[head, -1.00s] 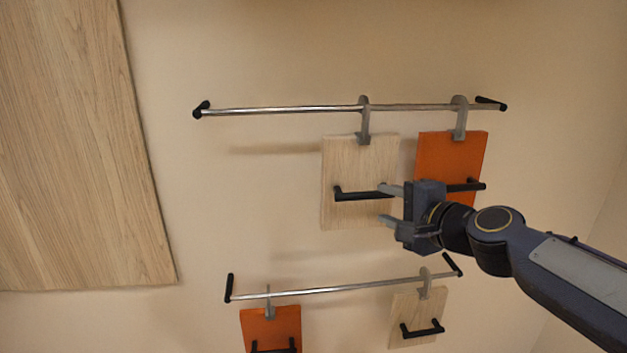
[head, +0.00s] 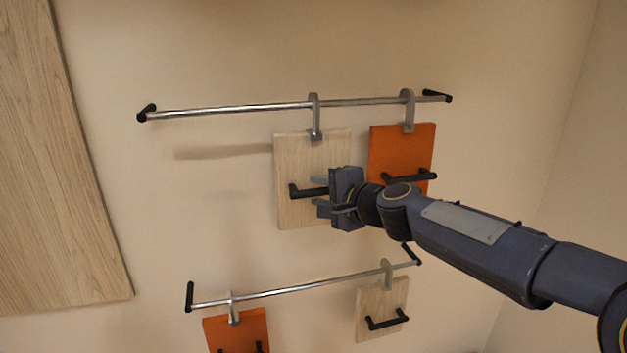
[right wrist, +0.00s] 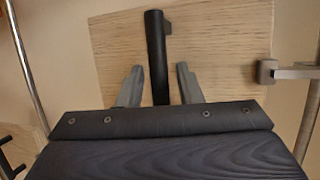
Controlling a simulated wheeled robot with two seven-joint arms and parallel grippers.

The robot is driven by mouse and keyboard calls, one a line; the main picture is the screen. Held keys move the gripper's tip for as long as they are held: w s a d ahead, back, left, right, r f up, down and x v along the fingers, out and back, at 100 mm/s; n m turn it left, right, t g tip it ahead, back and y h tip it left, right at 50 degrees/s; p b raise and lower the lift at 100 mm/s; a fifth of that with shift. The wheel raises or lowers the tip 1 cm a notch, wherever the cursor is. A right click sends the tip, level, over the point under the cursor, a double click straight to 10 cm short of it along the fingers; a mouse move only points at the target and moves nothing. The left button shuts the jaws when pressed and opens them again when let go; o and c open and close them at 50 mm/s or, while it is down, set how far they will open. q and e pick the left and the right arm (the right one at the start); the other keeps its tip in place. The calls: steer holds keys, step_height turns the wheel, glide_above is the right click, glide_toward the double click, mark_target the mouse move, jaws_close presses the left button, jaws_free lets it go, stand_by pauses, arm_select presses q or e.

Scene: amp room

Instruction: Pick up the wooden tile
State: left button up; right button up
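A pale wooden tile (head: 300,160) with a black bar handle (head: 308,191) hangs by a grey hook (head: 315,118) from the upper rail in the head view. My right gripper (head: 319,196) is in front of this tile at its handle. In the right wrist view the two fingers (right wrist: 157,86) stand apart, one on each side of the black handle (right wrist: 156,55), with gaps visible. The tile's wooden face (right wrist: 215,45) fills the background there. A second, smaller wooden tile (head: 372,302) hangs from the lower rail. My left gripper is not in view.
An orange tile (head: 405,145) hangs just right of the upper wooden tile, partly behind my right arm. Another orange tile (head: 230,325) hangs on the lower rail (head: 300,289). The upper rail (head: 230,109) runs above. A large wooden panel (head: 55,180) covers the left wall.

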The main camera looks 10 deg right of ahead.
jaws_close()
steer(key=shift+r, duration=0.15)
